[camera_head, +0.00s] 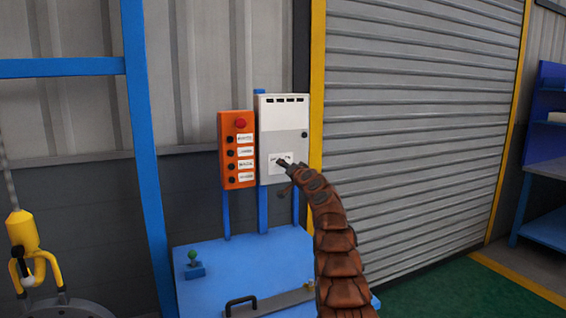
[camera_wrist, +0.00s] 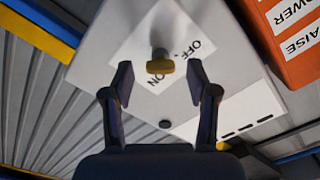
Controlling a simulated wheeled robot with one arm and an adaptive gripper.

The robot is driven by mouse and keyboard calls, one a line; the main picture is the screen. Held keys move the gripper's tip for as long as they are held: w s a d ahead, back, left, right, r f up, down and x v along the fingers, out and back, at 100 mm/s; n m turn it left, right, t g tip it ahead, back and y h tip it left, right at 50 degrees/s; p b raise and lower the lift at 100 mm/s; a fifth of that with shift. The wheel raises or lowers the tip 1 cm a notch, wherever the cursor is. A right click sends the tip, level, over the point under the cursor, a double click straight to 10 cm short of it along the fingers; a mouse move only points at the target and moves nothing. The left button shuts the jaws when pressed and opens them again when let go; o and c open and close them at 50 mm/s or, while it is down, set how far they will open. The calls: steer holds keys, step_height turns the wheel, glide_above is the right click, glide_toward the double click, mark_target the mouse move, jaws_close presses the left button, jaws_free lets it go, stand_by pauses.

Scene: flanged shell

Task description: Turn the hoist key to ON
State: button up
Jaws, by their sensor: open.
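The hoist key (camera_wrist: 160,66) has a yellow-brown end and a darker stem. It sticks out of a white label (camera_wrist: 135,45) on a grey-white box (camera_head: 284,112). The label reads OFF and ON in the wrist view, where it appears turned over; I cannot tell exactly which word the key points to. My gripper (camera_wrist: 160,82) is open, with one dark finger on each side of the key's near end and a gap on both sides. In the head view my gripper (camera_head: 285,163) is in front of the label and hides the key.
An orange button box (camera_head: 237,118) with a red button and several dark buttons stands left of the white box. A blue bench (camera_head: 215,262) with a green-topped lever is below. A yellow hook hangs at far left. A grey shutter (camera_head: 400,130) is at right.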

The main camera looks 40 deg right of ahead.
steer(key=p, duration=0.1)
steer(key=w+p, duration=0.1)
steer(key=p, duration=0.2)
steer(key=shift+w+d+r, duration=0.25)
steer(key=shift+w+d, duration=0.15)
steer(key=shift+w+f+p, duration=0.15)
steer(key=shift+f+p, duration=0.05)
steer(key=shift+p, duration=0.3)
steer(key=shift+f, duration=0.1)
steer(key=shift+c, duration=0.4)
jaws_close()
steer(key=shift+w+a, duration=0.1)
steer(key=shift+a, duration=0.05)
